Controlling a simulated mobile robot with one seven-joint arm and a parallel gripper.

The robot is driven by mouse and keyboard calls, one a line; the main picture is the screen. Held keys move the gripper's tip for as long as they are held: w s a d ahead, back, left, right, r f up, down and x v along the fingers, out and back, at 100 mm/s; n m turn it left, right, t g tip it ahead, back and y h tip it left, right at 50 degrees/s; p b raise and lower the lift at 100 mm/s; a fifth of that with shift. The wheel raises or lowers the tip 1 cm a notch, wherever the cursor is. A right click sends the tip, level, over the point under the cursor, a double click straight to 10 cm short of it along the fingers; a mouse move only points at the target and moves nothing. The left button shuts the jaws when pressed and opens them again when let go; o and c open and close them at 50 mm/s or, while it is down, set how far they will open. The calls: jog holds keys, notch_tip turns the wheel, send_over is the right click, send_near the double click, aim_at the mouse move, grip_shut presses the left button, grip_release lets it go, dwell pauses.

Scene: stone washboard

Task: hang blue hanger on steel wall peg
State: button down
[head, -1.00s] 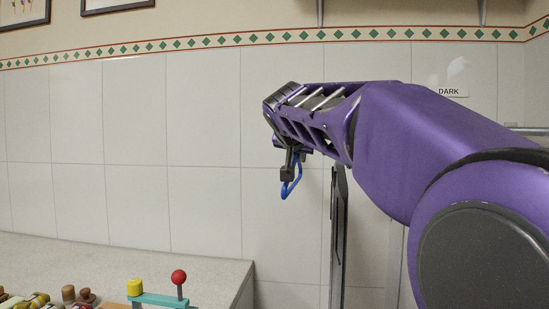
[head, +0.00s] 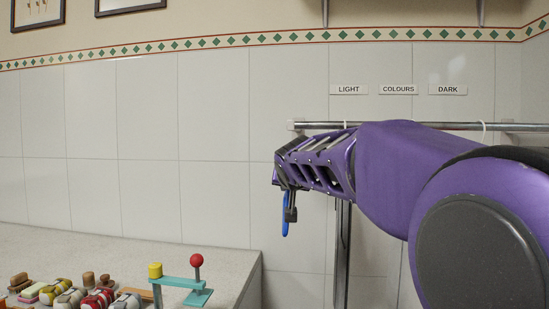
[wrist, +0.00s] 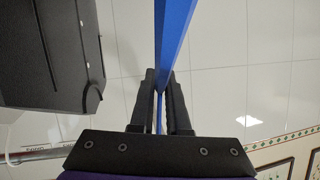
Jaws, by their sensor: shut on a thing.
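The blue hanger (head: 285,225) hangs below my gripper (head: 291,212) in the head view, seen nearly edge-on as a thin strip. In the wrist view my gripper (wrist: 160,85) is shut on the blue hanger (wrist: 174,35), which runs away from between the two dark fingers. A steel rail (head: 308,125) runs along the tiled wall on the right, higher in the head view than my gripper and partly hidden behind my arm. No separate steel peg can be made out. The hanger is apart from the rail in the picture.
Labels LIGHT (head: 349,89), COLOURS (head: 398,89) and DARK (head: 447,89) are above the rail. A white loop (head: 484,132) is on the rail. The tiled wall left of my gripper is clear.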

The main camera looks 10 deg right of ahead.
jog(key=s+f, duration=0.2)
jog(key=f, duration=1.3)
jog(key=s+f+n+y, duration=0.1)
jog(key=s+f, duration=0.1)
jog(key=f, duration=1.3)
jog(key=shift+a, duration=0.35)
